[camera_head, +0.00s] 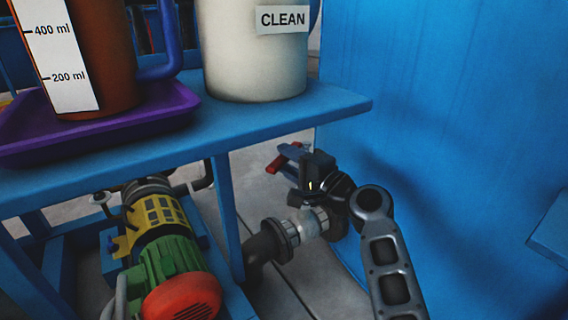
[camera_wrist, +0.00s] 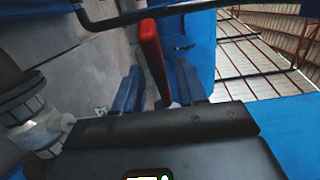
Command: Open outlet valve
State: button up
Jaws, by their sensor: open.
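The outlet valve's red handle (camera_head: 275,164) shows in the head view just beyond my gripper (camera_head: 290,158), below the blue shelf. In the wrist view the red handle (camera_wrist: 152,55) stands out long and narrow. It lies between the two blue fingers of my gripper (camera_wrist: 160,84). The fingers are apart, with a visible gap on each side of the handle, so the gripper is open around it. The grey pipe fitting (camera_head: 308,223) below is partly in view; the valve body is largely hidden behind my wrist.
A blue shelf (camera_head: 345,101) carries a white container (camera_head: 255,55) marked CLEAN and a brown measuring jug (camera_head: 108,60) on a purple tray (camera_head: 165,122). A green and yellow pump (camera_head: 165,250) sits below. A blue wall (camera_head: 440,90) stands close on the right.

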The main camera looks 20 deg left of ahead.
jog(key=shift+x, duration=0.85)
jog(key=shift+c, duration=0.2)
grip_shut()
